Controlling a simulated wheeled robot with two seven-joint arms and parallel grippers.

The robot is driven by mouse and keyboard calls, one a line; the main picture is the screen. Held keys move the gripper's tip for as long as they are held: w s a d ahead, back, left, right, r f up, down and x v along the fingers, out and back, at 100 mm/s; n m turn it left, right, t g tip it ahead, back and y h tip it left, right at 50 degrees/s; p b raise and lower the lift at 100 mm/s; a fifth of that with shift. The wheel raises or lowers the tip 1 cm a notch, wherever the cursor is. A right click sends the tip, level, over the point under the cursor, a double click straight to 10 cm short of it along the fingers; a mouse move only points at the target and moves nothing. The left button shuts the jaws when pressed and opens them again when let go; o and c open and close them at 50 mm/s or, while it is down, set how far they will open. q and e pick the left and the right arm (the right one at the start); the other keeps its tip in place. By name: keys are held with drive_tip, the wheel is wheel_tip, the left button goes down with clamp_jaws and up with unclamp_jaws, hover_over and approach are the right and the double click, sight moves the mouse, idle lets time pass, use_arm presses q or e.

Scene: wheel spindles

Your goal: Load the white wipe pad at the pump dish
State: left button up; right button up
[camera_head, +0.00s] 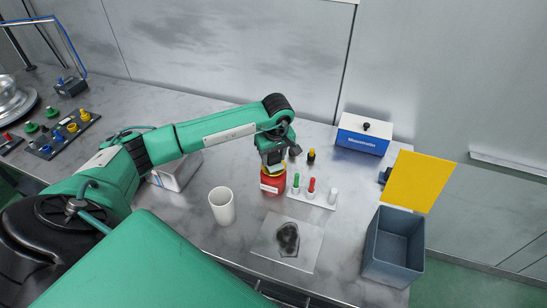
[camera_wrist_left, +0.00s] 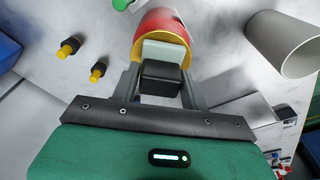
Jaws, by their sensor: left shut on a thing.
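The pump dish (camera_head: 271,183) is a red can with a yellow rim and a pale label, standing on the metal bench; it also shows in the left wrist view (camera_wrist_left: 163,20). My left gripper (camera_head: 272,163) is right above the dish, pointing down. It is shut on the wipe pad (camera_wrist_left: 165,52), a whitish block with a black grip part between the fingers. In the left wrist view the pad overlaps the dish's yellow rim. I cannot tell whether the pad touches the dish top. My right gripper is not in view.
A white cup (camera_head: 222,207) stands left of the dish. A rack (camera_head: 312,199) with green, red and white pegs is close on its right. A plate (camera_head: 268,249) with a dark smudge lies in front. A grey bin (camera_head: 394,261) and a blue-and-white box (camera_head: 363,134) stand right.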

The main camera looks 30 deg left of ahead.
sight(274, 154)
use_arm(q)
drive_tip(key=shift+r+p, duration=0.95)
drive_tip(key=shift+r, duration=1.9)
